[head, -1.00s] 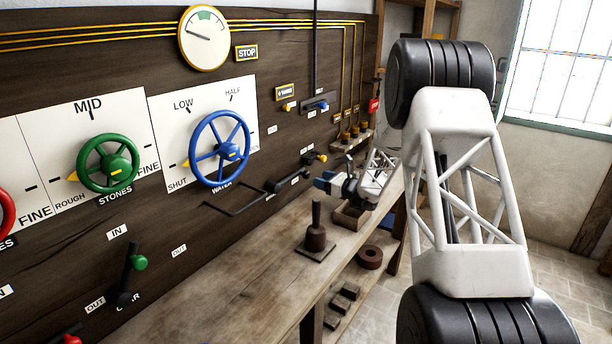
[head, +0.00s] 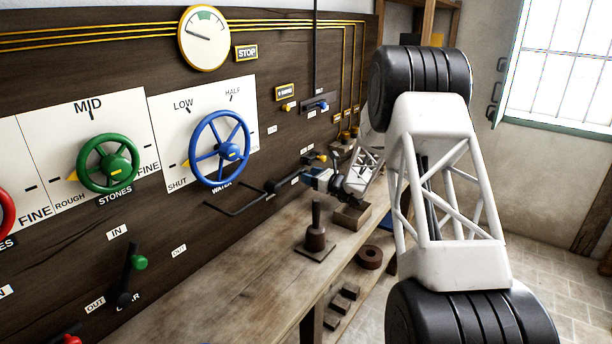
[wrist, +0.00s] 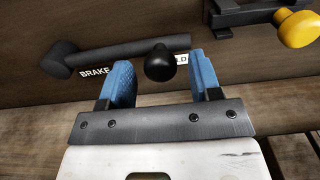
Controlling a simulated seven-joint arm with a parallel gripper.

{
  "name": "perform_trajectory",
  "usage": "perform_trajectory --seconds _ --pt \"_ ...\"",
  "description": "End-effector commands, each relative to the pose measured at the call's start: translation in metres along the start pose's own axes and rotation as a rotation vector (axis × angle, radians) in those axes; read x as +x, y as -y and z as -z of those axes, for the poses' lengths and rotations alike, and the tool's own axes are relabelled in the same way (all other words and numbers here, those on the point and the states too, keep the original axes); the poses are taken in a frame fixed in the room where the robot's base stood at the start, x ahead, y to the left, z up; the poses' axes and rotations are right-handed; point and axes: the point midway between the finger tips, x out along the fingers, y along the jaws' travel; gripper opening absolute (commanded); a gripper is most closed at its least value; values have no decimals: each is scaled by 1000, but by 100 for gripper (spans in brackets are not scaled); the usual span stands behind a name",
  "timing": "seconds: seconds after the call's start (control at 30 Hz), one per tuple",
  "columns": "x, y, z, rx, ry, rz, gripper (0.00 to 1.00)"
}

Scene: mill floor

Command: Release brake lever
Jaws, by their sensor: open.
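The brake lever is a black bar with a round black knob (wrist: 159,62), mounted on the dark wood panel above a BRAKE label. In the wrist view the bar runs level from its pivot at the left, and the knob shows between my blue fingertips. A white label, partly hidden behind the knob, ends in "LD". My gripper (wrist: 163,72) is open, one finger on each side of the knob; contact cannot be told. In the head view my gripper (head: 318,180) is at the panel and hides the lever's right end; its pivot (head: 271,187) shows.
A yellow-knobbed latch (wrist: 296,27) is close at the upper right of the wrist view. The blue wheel (head: 220,149) is left of the lever. Below, the bench (head: 245,272) carries a dark weight with an upright handle (head: 316,238) and a wooden box (head: 352,216).

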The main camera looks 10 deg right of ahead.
Motion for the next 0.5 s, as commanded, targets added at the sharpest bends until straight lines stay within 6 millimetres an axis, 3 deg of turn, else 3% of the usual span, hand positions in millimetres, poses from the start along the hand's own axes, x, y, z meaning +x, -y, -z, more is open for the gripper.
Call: perform_trajectory --seconds 0.2,0.5 --pt "19 0 0 1 1 -1 58" --pt "24 0 0 0 0 0 58"
